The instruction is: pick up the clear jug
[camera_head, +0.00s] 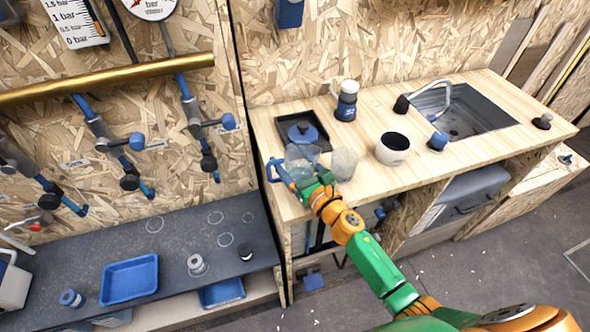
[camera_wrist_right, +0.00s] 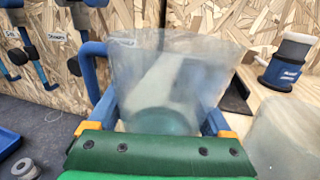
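The clear jug (camera_head: 301,158) with a blue handle (camera_head: 277,173) stands at the left end of the wooden counter. In the right wrist view the jug (camera_wrist_right: 165,80) fills the middle, upright, with its handle (camera_wrist_right: 93,70) on the left. My right gripper (camera_head: 316,184) is at the near side of the jug. In the right wrist view its two blue fingers (camera_wrist_right: 162,118) are wide apart, one on each side of the jug's lower part. I cannot tell whether they press on it. My left gripper is not in view.
A clear container (camera_head: 344,164) stands close right of the jug. A dark tray with a blue-lidded item (camera_head: 303,133) is behind it. A blue-and-white grinder-like item (camera_head: 346,100), a white mug (camera_head: 392,148) and a sink (camera_head: 465,112) are farther along. The counter's left edge is near.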

